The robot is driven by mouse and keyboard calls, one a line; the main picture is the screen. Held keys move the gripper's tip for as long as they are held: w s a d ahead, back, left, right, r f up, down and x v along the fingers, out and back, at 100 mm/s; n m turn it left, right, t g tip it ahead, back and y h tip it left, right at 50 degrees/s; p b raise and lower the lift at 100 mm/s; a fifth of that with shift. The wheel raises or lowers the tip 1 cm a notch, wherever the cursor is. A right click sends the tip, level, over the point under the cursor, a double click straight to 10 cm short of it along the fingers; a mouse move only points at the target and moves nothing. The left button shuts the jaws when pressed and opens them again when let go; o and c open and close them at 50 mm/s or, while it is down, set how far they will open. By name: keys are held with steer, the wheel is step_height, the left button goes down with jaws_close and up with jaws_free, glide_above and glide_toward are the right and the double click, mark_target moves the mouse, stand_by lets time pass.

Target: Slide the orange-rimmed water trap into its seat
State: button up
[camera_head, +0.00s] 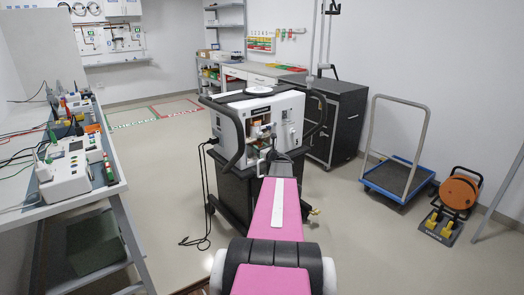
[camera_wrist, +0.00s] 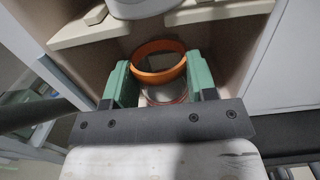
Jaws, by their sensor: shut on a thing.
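The water trap shows in the wrist view as an orange rim (camera_wrist: 158,76) with a pale, clear-looking body below it. My gripper (camera_wrist: 160,84) has green fingers on either side of the trap and is shut on it. The trap is held at the mouth of a beige recess in the ventilator (camera_wrist: 226,50). I cannot make out the seat itself, nor whether the trap touches it. In the head view the white ventilator (camera_head: 292,108) stands on a dark cart, and my gripper (camera_head: 268,152) reaches its front opening, mostly hidden by my arm.
A beige ledge (camera_wrist: 88,34) and a grey rounded part (camera_wrist: 140,8) overhang the recess. A workbench with instruments (camera_head: 65,175) stands at left. A dark cabinet (camera_head: 340,115), a blue trolley (camera_head: 395,180) and an orange cable reel (camera_head: 459,192) stand at right. Floor left of the ventilator is mostly clear.

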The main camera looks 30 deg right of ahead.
steer(key=shift+w+a, duration=0.1)
steer(key=shift+w, duration=1.1)
steer(key=shift+w+f, duration=0.1)
steer(key=shift+w, duration=0.05)
steer(key=shift+f, duration=0.35)
steer(key=shift+f, duration=0.15)
steer(key=o, duration=1.3)
steer(key=shift+c, duration=0.2)
steer(key=s+d, duration=0.1)
steer(key=s, duration=0.9)
steer(key=shift+s+f, duration=0.3)
steer(key=shift+s, duration=0.05)
